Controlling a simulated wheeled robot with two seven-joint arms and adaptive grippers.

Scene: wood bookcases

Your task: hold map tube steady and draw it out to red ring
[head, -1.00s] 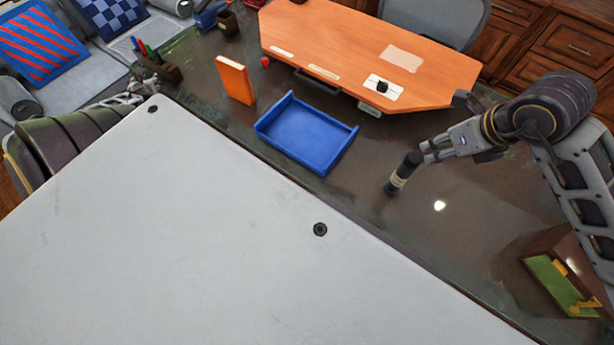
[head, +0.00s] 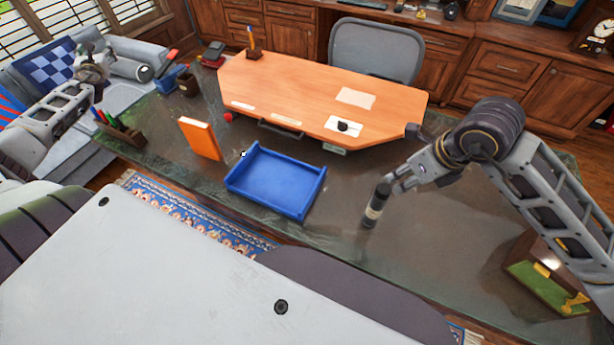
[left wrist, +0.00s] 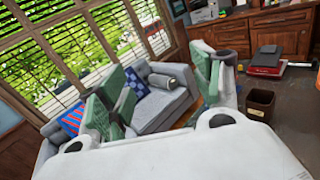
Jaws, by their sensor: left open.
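A dark tube with a pale band (head: 374,207), apparently the map tube, is on the dark desk, right of the blue tray. My right gripper (head: 388,184) is at the tube's upper end; I cannot tell whether its fingers are closed around it. No red ring can be made out on the tube. My left gripper (head: 95,66) is far off at the upper left, in front of the sofa. In the left wrist view my left gripper (left wrist: 155,85) is open, with nothing between its green-padded fingers.
The blue tray (head: 272,208), an orange upright block (head: 199,139) and a pen holder (head: 122,130) are on the dark desk. A raised orange desktop (head: 320,100) lies behind them. A green-and-brown box (head: 545,285) is at the right. Bare desk surrounds the tube.

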